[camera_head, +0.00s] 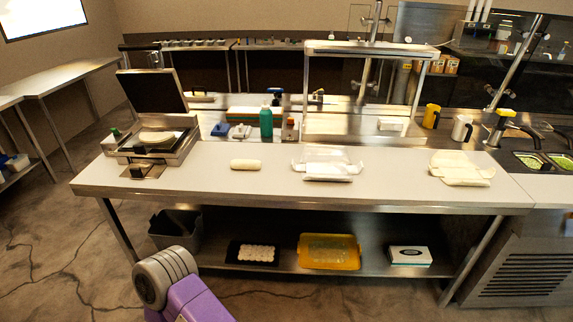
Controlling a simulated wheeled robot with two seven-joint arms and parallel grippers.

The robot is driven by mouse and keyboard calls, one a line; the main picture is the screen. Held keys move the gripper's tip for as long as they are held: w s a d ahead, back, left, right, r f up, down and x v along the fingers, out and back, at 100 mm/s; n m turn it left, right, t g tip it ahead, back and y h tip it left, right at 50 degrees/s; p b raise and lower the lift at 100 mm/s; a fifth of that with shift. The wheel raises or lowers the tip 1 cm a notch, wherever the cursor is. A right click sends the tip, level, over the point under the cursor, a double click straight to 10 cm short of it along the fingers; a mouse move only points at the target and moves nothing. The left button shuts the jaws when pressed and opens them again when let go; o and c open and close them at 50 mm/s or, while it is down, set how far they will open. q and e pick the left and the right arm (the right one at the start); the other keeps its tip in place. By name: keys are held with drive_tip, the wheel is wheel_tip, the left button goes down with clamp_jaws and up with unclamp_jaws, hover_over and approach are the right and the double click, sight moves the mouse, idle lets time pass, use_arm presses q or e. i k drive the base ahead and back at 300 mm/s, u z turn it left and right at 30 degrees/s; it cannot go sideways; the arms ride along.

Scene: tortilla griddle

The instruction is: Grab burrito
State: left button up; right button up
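A whitish rolled burrito (246,164) lies on the white counter top (215,182), right of the griddle. A purple and grey link of my arm shows at the bottom left, below the counter's front edge. Neither of my grippers is in the picture, so their state does not show.
A clear container (327,165) stands right of the burrito, and a pale open wrapper or container (461,169) lies further right. A green bottle (266,121) stands behind the burrito. A raised shelf (372,49) spans the back. The counter around the burrito is clear.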

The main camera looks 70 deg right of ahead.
sight(238, 164)
drive_tip(key=z, duration=2.15)
drive_tip(key=i, duration=0.65)
